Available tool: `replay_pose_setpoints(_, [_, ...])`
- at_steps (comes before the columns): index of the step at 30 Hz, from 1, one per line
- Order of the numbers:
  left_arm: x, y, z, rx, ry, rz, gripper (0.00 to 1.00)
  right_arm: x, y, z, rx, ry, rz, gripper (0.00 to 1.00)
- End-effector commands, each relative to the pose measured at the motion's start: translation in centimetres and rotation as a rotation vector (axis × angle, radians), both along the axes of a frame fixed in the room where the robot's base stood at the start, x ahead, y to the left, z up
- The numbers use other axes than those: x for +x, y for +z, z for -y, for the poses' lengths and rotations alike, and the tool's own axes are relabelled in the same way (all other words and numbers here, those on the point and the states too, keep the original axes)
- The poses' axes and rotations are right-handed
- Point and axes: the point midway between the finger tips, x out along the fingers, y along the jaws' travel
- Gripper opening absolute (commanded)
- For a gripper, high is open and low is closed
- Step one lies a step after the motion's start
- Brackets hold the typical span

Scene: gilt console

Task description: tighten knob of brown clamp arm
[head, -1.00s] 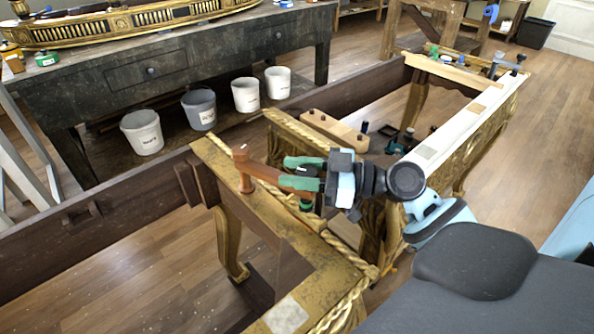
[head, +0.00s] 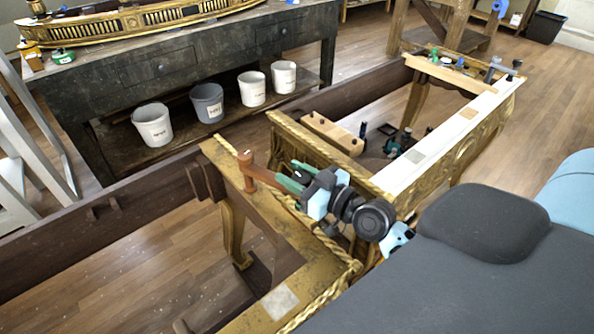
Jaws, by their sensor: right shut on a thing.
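The brown clamp arm (head: 266,177) stands on the gilt console's near crosspiece, left of my right gripper. Its upright end rests on the gilt surface, and its bar runs right toward my green fingers. My right gripper (head: 292,178) is at the right end of this bar, shut on its knob as far as I can tell. The knob itself is mostly hidden by the fingers and the dark gripper body. My left gripper is not in view.
The gilt console frame (head: 325,267) surrounds open gaps showing the floor. A light wooden block (head: 332,132) lies behind my gripper. Dark clamp-like tools (head: 398,146) are beyond it. White and grey buckets (head: 152,126) stand under the dark workbench (head: 180,65).

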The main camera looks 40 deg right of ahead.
Motion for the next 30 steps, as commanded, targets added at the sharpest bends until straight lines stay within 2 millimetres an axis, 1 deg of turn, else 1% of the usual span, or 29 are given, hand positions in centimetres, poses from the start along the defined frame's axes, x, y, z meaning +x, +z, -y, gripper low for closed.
replay_pose_setpoints(1, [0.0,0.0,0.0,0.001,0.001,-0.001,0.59,0.0,0.4,0.0,-0.001,-0.004,0.009,0.14])
replay_pose_setpoints(11, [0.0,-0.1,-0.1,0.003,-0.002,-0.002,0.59,0.0,0.3,0.1,0.001,-0.006,0.009,0.14])
replay_pose_setpoints(12, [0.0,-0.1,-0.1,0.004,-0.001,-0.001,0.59,0.0,0.3,0.1,0.001,-0.006,0.009,0.38])
replay_pose_setpoints(17, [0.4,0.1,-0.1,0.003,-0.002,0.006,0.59,0.0,0.2,0.0,0.000,-0.005,0.006,0.59])
replay_pose_setpoints(26, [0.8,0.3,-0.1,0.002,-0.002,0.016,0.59,-0.1,0.1,0.1,0.000,-0.004,0.002,0.59])
replay_pose_setpoints(30, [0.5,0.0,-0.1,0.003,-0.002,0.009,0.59,-1.1,-0.1,0.4,-0.002,-0.005,0.001,0.59])
